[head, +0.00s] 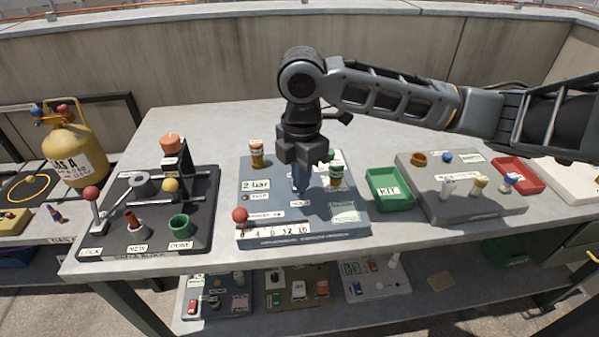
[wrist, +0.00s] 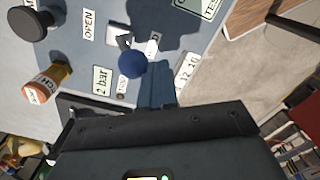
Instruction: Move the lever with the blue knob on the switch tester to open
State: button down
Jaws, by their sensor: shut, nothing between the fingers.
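The switch tester is the blue-grey panel (head: 262,215) in the middle of the table, with a "2 bar" label. In the wrist view, its blue knob (wrist: 131,64) stands on a short lever, apart from the OPEN label (wrist: 88,24). A partly hidden label (wrist: 153,45) lies beside the knob. My gripper (head: 299,188) points down over the panel's middle, shut and empty. In the wrist view its blue-grey fingertips (wrist: 157,92) are close beside the knob; I cannot tell whether they touch.
A red-knobbed lever (head: 240,216) stands at the panel's front left. A dark board (head: 140,245) lies left; a green KIT tray (head: 388,190) and grey board (head: 475,205) lie right.

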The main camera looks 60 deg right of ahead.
jog(key=shift+s+a, duration=0.3)
jog(key=shift+a, duration=0.05)
notch_tip(320, 180, up, 7)
jog(key=p, duration=0.5)
dwell(0.3)
dwell(0.4)
